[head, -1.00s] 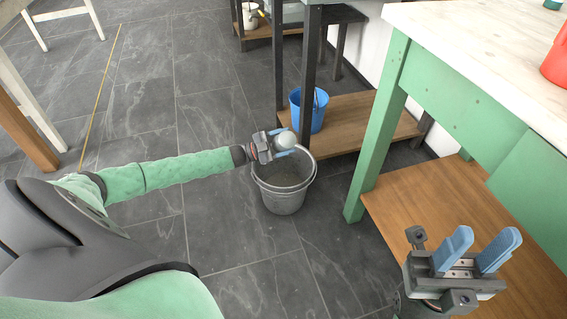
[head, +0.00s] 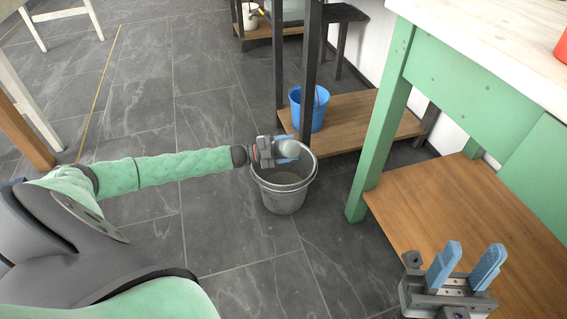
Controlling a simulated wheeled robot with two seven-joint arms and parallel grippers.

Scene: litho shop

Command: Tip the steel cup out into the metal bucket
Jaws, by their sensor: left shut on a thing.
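The metal bucket (head: 283,199) stands on the dark tiled floor at the middle of the head view. My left gripper (head: 283,147) is above the bucket's far rim. It is shut on the steel cup (head: 289,149), a small pale rounded shape between the blue fingers. The cup appears tilted over, and its mouth is hidden from me. I see a greyish bottom inside the bucket but cannot tell whether anything has fallen there. My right gripper (head: 465,267) is open and empty at the lower right, with its two blue fingers apart.
A blue bucket (head: 310,108) stands on a low wooden shelf (head: 362,118) behind the metal bucket. A green-legged bench (head: 383,125) with a pale top and a lower wooden shelf (head: 450,200) fills the right side. The floor left of the metal bucket is clear.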

